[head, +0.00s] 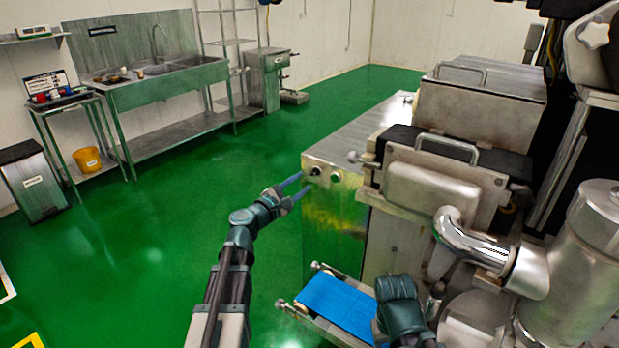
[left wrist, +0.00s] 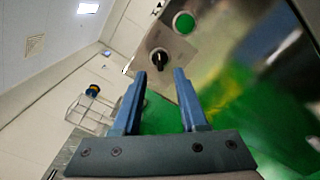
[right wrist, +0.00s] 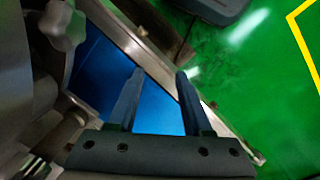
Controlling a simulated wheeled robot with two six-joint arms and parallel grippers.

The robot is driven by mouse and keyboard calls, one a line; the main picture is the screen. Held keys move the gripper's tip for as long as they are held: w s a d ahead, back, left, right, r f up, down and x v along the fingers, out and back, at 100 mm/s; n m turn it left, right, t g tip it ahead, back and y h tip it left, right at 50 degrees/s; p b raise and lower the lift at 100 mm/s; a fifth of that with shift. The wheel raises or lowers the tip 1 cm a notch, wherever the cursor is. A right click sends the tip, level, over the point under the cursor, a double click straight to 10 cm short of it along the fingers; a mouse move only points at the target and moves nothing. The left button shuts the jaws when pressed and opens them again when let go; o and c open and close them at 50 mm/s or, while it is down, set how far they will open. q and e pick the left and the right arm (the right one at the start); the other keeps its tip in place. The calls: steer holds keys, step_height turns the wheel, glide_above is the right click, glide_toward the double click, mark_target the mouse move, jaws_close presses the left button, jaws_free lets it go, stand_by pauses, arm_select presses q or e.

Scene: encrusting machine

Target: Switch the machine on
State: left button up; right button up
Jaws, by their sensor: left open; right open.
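The encrusting machine (head: 330,215) stands right of centre in the head view, with a steel panel facing my left arm. On the panel are a black knob switch (head: 316,172) and a green button (head: 335,177). In the left wrist view the knob (left wrist: 160,58) lies just beyond the fingertips, roughly between them, and the green button (left wrist: 184,23) is above right of it. My left gripper (head: 291,189) is open and empty, pointed at the knob; contact is not visible. My right gripper (right wrist: 160,75) is open and empty above the blue conveyor belt (head: 338,303).
The belt's metal side rail (right wrist: 150,50) runs close to the right gripper. A steel pipe (head: 480,245) and hopper parts stand right of the belt. A sink bench (head: 165,75) and a side table with a yellow bucket (head: 87,160) are far left. Green floor between is clear.

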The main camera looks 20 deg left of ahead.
mark_target(313, 174)
arm_select(q)
steer(key=shift+x, duration=2.55)
jaws_close()
